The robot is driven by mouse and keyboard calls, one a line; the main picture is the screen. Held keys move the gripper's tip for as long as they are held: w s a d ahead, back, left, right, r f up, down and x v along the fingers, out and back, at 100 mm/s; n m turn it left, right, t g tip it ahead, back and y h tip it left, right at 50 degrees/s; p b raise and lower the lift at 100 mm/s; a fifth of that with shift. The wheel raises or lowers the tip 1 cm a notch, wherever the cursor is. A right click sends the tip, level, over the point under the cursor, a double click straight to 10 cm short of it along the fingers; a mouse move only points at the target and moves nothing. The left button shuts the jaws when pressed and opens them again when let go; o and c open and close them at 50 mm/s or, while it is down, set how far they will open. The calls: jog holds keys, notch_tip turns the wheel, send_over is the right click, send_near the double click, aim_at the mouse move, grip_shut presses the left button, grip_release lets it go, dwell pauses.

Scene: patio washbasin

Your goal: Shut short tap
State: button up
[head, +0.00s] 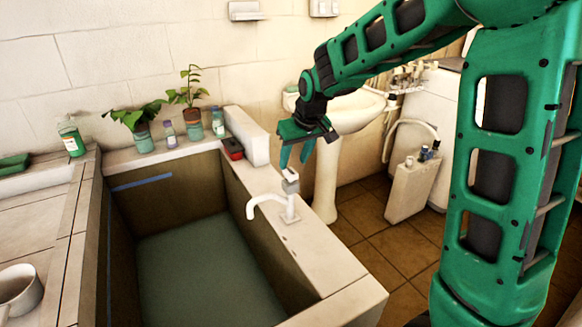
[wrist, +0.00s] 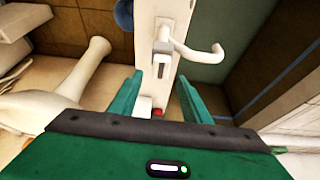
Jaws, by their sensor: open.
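The short white tap (head: 288,200) stands on the right-hand rim of the deep basin, its curved spout reaching left over the basin. Its top has a grey and white lever handle (head: 290,177). My gripper (head: 296,158) is open and empty, with its green fingers pointing down, above and slightly behind the tap in the head view. In the wrist view the tap (wrist: 192,48) lies beyond the open fingers (wrist: 160,95), its handle (wrist: 163,62) near the middle between them. The fingers appear apart from the tap.
The basin (head: 330,300) holds greenish water. Potted plants (head: 188,98) and bottles stand on its back ledge, beside a red box (head: 232,148) and a white block (head: 247,135). A white pedestal sink (head: 345,112) stands behind my gripper. Tiled floor (head: 375,225) lies to the right.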

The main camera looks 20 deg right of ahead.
jog(key=v, duration=0.6)
dwell(0.3)
jog(key=s+d+f+m+g, duration=0.1)
jog(key=s+d, duration=0.4)
jog(key=s, duration=0.7)
jog(key=s+d+f+m+g, duration=0.2)
jog(key=s+d+m, duration=0.2)
jog(key=s, duration=0.8)
jog(key=s+d+f+m+g, duration=0.1)
jog(key=s+d+f+m, duration=0.1)
jog(key=s+d, duration=0.5)
jog(key=s+m, duration=0.1)
jog(key=s, duration=0.4)
jog(key=shift+d+f+g+h, duration=0.3)
jog(key=shift+s, duration=0.15)
